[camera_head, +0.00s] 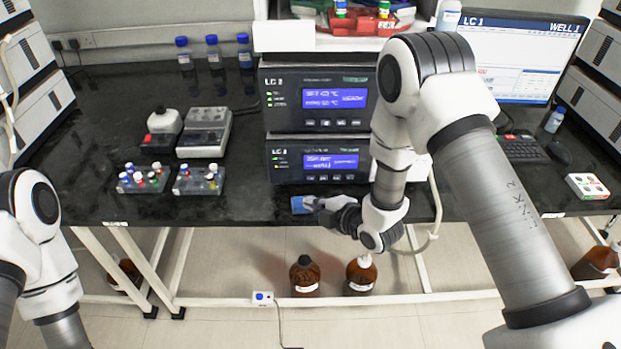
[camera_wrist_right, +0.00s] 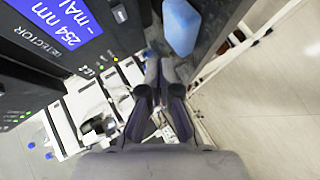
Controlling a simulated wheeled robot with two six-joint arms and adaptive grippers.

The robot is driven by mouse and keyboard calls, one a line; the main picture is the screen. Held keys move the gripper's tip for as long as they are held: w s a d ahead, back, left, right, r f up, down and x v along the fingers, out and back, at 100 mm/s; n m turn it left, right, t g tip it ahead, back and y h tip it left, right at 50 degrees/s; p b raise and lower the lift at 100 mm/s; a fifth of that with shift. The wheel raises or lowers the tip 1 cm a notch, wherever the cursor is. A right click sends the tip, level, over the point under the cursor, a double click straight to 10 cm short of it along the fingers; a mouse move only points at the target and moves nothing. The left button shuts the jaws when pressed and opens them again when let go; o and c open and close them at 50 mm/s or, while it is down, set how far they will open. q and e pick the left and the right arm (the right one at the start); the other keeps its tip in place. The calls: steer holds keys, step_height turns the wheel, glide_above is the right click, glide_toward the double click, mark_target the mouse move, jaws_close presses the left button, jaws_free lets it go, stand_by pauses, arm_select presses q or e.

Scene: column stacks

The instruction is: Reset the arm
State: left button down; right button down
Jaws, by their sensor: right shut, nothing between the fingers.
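My right arm reaches in from the right in the head view. Its gripper (camera_head: 318,205) is in front of the lower LC unit (camera_head: 285,165), by the bench's front edge. In the right wrist view, the two fingers of the right gripper (camera_wrist_right: 158,72) are together with nothing between them. A small blue object (camera_head: 299,205) is just left of the fingertips. It also shows beyond them in the wrist view (camera_wrist_right: 181,27), apart from the fingers. My left arm shows at the left edge of the head view; its gripper is out of the picture.
The dark bench (camera_head: 90,195) holds two vial racks (camera_head: 143,179) (camera_head: 198,181), a grey device (camera_head: 203,135) and blue-capped bottles (camera_head: 213,55). A monitor (camera_head: 525,60) and keyboard (camera_head: 525,150) stand at the right. Brown bottles (camera_head: 305,277) are below the bench.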

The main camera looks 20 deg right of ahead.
stand_by(0.4)
steer(key=s+d+f+m+g+h, duration=0.35)
steer(key=s+f+m+g, duration=0.25)
steer(key=s+f, duration=1)
steer(key=s+d+m+g+h, duration=0.1)
steer(key=s+d+m+g, duration=0.1)
steer(key=s+m, duration=0.4)
steer(key=s+d+m+g, duration=0.2)
steer(key=s+m, duration=0.5)
steer(key=s, duration=0.4)
steer(key=shift+f+m+g+h, duration=0.35)
steer(key=shift+f+g, duration=0.1)
steer(key=shift+g, duration=0.45)
